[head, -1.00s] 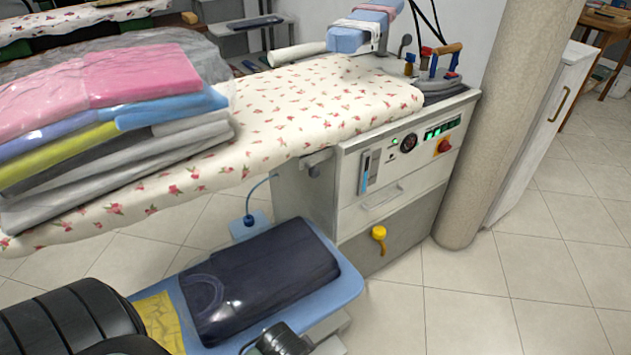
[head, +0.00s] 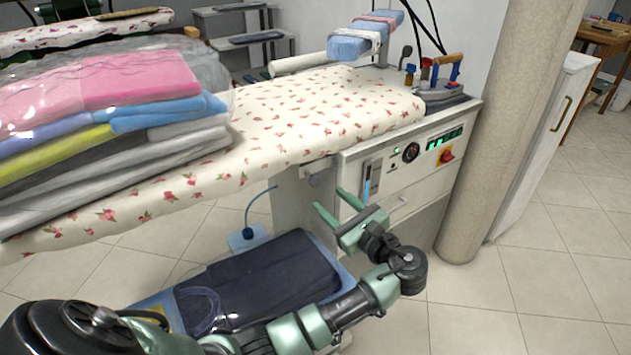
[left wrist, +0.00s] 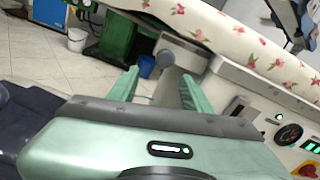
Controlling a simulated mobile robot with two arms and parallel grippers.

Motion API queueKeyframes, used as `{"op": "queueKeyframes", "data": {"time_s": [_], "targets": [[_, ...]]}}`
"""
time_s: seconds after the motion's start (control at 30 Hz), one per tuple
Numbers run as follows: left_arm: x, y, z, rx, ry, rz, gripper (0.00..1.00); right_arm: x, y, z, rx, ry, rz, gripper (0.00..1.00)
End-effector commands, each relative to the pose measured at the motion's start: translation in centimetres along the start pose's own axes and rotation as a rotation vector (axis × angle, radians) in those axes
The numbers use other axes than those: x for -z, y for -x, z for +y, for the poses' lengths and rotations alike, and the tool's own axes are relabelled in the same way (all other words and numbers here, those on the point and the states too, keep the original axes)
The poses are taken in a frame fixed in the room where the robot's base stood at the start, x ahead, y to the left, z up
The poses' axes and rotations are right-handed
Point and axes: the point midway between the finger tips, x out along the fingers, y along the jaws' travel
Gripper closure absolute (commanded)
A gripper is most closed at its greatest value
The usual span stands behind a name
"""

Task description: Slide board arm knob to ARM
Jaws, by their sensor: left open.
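A round grey knob (head: 314,180) sits under the board edge at the left of the white cabinet. A vertical slider plate (head: 371,179) with a blue strip is on the cabinet front; I cannot read any ARM mark. It also shows in the left wrist view (left wrist: 235,107). My left gripper (head: 333,203) is open and empty, in front of the cabinet's left edge, with its fingers pointing up-left toward the knob. It also shows in the left wrist view (left wrist: 158,75). My right gripper is out of view.
The floral ironing board (head: 290,115) carries a stack of folded, wrapped laundry (head: 110,120). Below is a blue-edged surface with a dark folded garment (head: 265,275). An iron (head: 445,75) stands on the cabinet (head: 340,185). A column (head: 485,150) stands right; floor is clear there.

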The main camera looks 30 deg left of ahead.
Motion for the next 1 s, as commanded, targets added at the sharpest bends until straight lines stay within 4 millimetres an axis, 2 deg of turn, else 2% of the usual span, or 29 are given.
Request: {"op": "queueKeyframes", "data": {"time_s": [0.07, 0.17, 0.4, 0.6, 0.97, 1.0], "targets": [[-0.9, -0.3, -0.7, 0.001, -0.034, -0.039, 0.51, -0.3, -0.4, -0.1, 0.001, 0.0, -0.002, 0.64], [-1.2, -1.1, -0.7, 0.0, -0.044, -0.051, 0.51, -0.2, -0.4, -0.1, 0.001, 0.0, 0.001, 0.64], [-1.2, -5.0, -0.7, 0.0, -0.043, -0.048, 0.51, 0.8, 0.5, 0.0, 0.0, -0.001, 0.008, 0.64], [-1.3, -7.3, -0.7, 0.001, -0.042, -0.046, 0.51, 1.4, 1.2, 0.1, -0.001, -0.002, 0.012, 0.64], [-1.4, -7.9, -0.7, 0.001, -0.041, -0.044, 0.51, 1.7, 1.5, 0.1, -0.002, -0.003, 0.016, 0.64], [-1.4, -7.9, -0.7, 0.002, -0.041, -0.044, 0.62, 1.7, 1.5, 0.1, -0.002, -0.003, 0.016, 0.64]]}}
